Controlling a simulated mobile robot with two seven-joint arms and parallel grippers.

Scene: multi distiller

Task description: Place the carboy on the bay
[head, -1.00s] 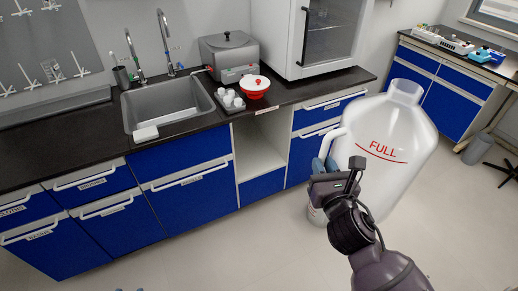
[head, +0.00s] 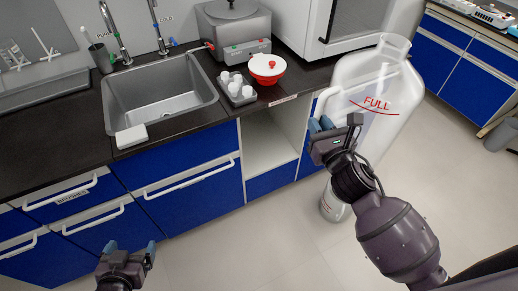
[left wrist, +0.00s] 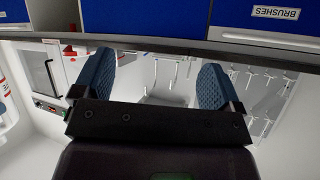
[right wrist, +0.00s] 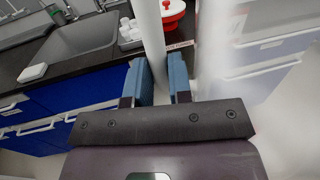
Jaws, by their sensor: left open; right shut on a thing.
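The carboy (head: 365,90) is a large translucent white jug with red "FULL" lettering, held in the air at the right of the head view. My right gripper (head: 325,130) is shut on its handle. In the right wrist view the handle (right wrist: 152,35) runs between the two blue fingers. The open bay (head: 268,145) is a recess between blue cabinets under the counter, left of the carboy. My left gripper (head: 130,248) is open and empty, low in the head view, above the floor. Its spread fingers also show in the left wrist view (left wrist: 158,80).
The dark counter (head: 190,135) carries a sink (head: 165,90), a tray of white cups (head: 235,88), a red and white pot (head: 267,68) and a grey bath (head: 235,30). Open floor (head: 230,250) lies before the cabinets.

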